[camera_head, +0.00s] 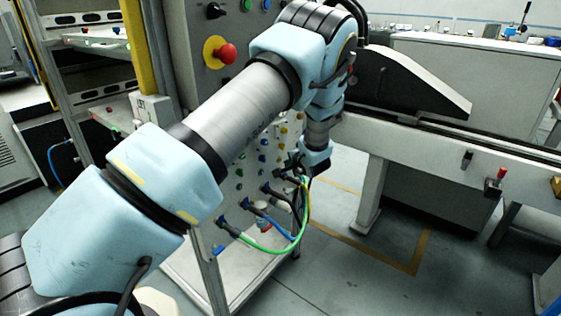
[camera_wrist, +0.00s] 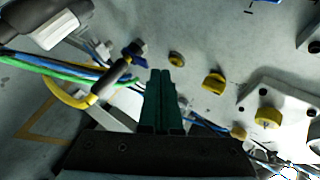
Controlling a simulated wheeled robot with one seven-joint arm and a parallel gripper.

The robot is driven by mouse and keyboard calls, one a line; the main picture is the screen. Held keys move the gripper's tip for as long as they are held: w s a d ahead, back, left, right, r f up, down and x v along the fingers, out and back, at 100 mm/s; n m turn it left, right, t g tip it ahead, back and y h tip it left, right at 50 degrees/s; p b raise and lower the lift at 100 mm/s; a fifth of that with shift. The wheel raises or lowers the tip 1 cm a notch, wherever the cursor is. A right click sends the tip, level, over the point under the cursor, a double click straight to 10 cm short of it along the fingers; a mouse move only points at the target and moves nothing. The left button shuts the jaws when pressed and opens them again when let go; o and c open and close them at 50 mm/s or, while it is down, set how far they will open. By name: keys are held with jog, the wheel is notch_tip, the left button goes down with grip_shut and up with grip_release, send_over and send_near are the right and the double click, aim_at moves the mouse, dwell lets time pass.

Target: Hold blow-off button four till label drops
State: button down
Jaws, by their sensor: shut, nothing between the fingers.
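The grey button panel (camera_head: 222,170) carries rows of small coloured buttons, partly hidden behind my arm in the head view. In the wrist view, yellow buttons stand on the grey panel face: a small one (camera_wrist: 177,59) just beyond and right of my fingertips, a larger one (camera_wrist: 214,82) farther right, and one (camera_wrist: 267,118) on a raised white plate. My gripper (camera_wrist: 161,73) has dark green fingers pressed together with nothing between them. Whether the tips touch the panel, I cannot tell. No button number is readable, so which is button four is unclear. No label is seen.
Green, blue and yellow hoses (camera_head: 262,249) loop out from the panel front near my gripper; in the wrist view they pass left of the fingers. A red emergency stop (camera_head: 226,54) sits above. A conveyor rail (camera_head: 420,150) runs right. Floor space (camera_head: 330,285) is open in front.

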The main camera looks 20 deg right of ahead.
jog(key=shift+w+a+f+b, duration=0.15)
jog(key=shift+w+b, duration=0.1)
jog(key=shift+b, duration=0.45)
jog(key=shift+w+a+b, duration=0.3)
jog(key=shift+w+b, duration=0.2)
jog(key=shift+b, duration=0.3)
dwell(1.5)
jog(key=shift+s+d, duration=0.1)
dwell(0.6)
jog(key=shift+s+d+b, duration=0.3)
jog(key=shift+s+b, duration=0.2)
jog(key=shift+s, duration=0.15)
jog(key=shift+s+d+b, duration=0.25)
jog(key=shift+s+d, duration=0.15)
jog(key=shift+s, duration=0.35)
jog(key=shift+s+d+b, duration=0.3)
jog(key=shift+s+d, duration=0.15)
jog(key=shift+s, duration=0.25)
jog(key=shift+s+d+b, duration=0.25)
jog(key=shift+s+d, duration=0.15)
jog(key=shift+s, duration=0.35)
